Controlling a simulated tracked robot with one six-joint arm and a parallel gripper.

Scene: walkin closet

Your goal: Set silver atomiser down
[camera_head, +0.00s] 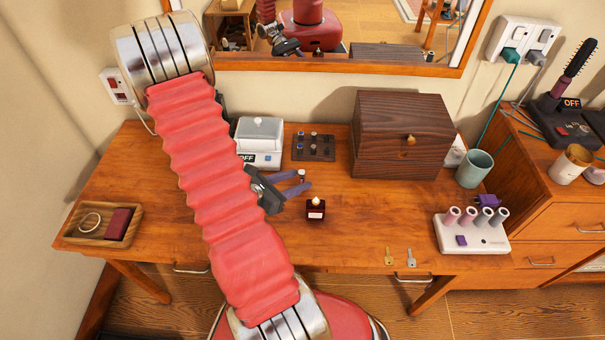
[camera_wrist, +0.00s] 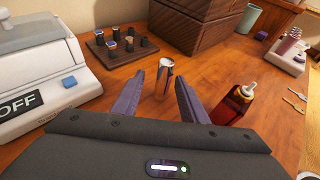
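In the wrist view the atomiser (camera_wrist: 164,77) shows between and just beyond my two purple fingertips.
A dark red bottle (camera_head: 316,211) stands close to my right finger. Two keys (camera_head: 411,258) lie near the front edge.

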